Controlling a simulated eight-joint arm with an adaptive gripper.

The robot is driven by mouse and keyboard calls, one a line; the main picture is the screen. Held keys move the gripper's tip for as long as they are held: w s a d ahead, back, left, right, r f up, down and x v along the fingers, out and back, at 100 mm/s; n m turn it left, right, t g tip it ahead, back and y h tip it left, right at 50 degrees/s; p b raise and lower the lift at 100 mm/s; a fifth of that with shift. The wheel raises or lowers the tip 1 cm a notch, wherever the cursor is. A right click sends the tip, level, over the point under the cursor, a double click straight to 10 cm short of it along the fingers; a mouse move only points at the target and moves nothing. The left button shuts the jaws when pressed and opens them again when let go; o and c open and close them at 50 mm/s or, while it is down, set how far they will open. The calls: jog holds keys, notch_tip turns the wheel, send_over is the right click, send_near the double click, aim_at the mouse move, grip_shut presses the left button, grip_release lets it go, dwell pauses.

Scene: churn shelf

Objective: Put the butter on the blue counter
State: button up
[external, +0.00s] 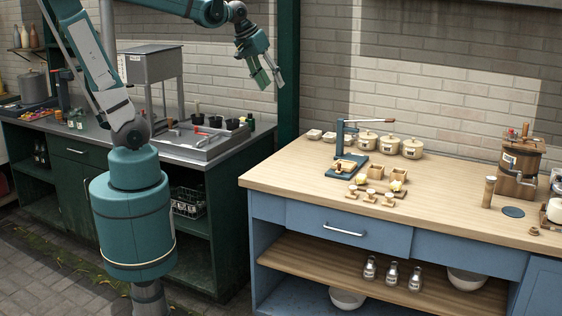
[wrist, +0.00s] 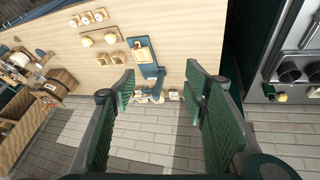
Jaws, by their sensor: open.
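My gripper (external: 270,77) is open and empty, high in front of the brick wall, above the gap between the two counters. Its fingers are apart in the wrist view (wrist: 162,82). The blue counter (external: 436,200) has a pale wooden top and stands at the right. Pale yellow pieces that look like butter (external: 361,179) sit among small wooden stands and boxes on it. They also show in the wrist view (wrist: 111,39). A small yellow item (wrist: 282,97) lies by the dark cups of the other counter. I cannot tell which piece is the task's butter.
A blue press (external: 350,150) with a raised lever and several lidded pots (external: 390,146) stand at the back of the blue counter. A wooden churn (external: 520,165) is at its right. A green counter (external: 85,165) with a steel sink stands left. The blue counter's front left is clear.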

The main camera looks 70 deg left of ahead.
jog(key=w+a+f+n+g, duration=0.15)
jog(key=w+a+n, duration=0.3)
jog(key=a, duration=0.75)
jog(key=w+a+f+n, duration=0.25)
jog(key=w+a, duration=0.25)
jog(key=a, duration=0.7)
jog(key=w+a+f+n+g, duration=0.15)
jog(key=w+a+n, duration=0.3)
jog(key=a, duration=0.75)
jog(key=n+g+h, duration=0.1)
jog(key=n+h, duration=0.1)
jog(key=n, duration=0.8)
send_over(242, 118)
jog(key=f, duration=2.2)
jog(key=shift+s+a+f, duration=0.2)
jog(key=shift+f, duration=0.1)
jog(key=shift+s+a+f, duration=0.25)
jog(key=shift+a, duration=0.05)
jog(key=shift+w+d+f, duration=0.1)
jog(key=shift+f, duration=0.55)
jog(key=shift+w+d+f, duration=0.1)
jog(key=shift+f, duration=0.55)
